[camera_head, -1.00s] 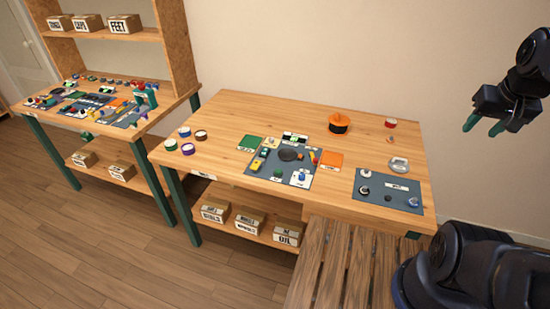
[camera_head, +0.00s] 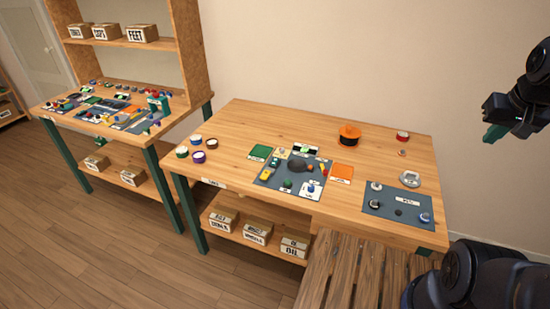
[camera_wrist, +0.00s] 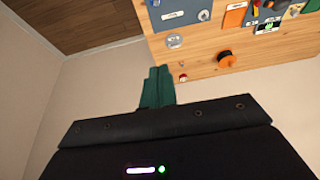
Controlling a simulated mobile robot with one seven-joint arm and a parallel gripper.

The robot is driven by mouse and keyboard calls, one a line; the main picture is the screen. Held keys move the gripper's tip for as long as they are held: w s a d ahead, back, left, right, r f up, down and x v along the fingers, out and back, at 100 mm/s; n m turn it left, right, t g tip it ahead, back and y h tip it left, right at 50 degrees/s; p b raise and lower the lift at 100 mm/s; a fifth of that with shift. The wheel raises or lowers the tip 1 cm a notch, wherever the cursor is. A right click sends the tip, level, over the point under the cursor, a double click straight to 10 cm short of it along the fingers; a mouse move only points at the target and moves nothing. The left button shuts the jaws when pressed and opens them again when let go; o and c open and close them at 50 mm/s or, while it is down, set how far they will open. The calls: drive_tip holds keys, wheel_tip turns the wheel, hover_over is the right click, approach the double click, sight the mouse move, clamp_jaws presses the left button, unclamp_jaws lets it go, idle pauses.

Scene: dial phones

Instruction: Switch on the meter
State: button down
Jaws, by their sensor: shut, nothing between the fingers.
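No label that I can read says meter. A small unit with a lit green display (camera_head: 304,150) stands at the back of the large grey mat on the table, and it also shows in the wrist view (camera_wrist: 267,27). A round, pale, dial-like thing (camera_head: 410,179) sits behind the right-hand mat, seen in the wrist view as a clear disc (camera_wrist: 174,41). My gripper (camera_head: 494,133) is raised in the air at the right, well away from both. Its green fingers (camera_wrist: 158,86) are together and empty in the wrist view.
The large grey mat (camera_head: 270,181) holds several small parts. The right-hand grey mat (camera_head: 405,213) carries several knobs. A slatted wooden surface (camera_head: 345,270) adjoins the table's front.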

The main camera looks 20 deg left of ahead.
drive_tip(key=w+a+g, duration=0.1)
drive_tip(key=w+a, duration=1.6)
drive_tip(key=a, duration=0.1)
drive_tip(key=g, duration=0.1)
hover_over(276, 160)
drive_tip(key=s, duration=0.3)
drive_tip(key=s+f+x, duration=0.1)
drive_tip(key=s+x, duration=0.1)
drive_tip(key=x, duration=0.9)
drive_tip(key=s+x, duration=0.3)
drive_tip(key=x, duration=0.9)
drive_tip(key=shift+d, duration=0.1)
drive_tip(key=x, duration=1.4)
drive_tip(key=shift+s+d, duration=0.1)
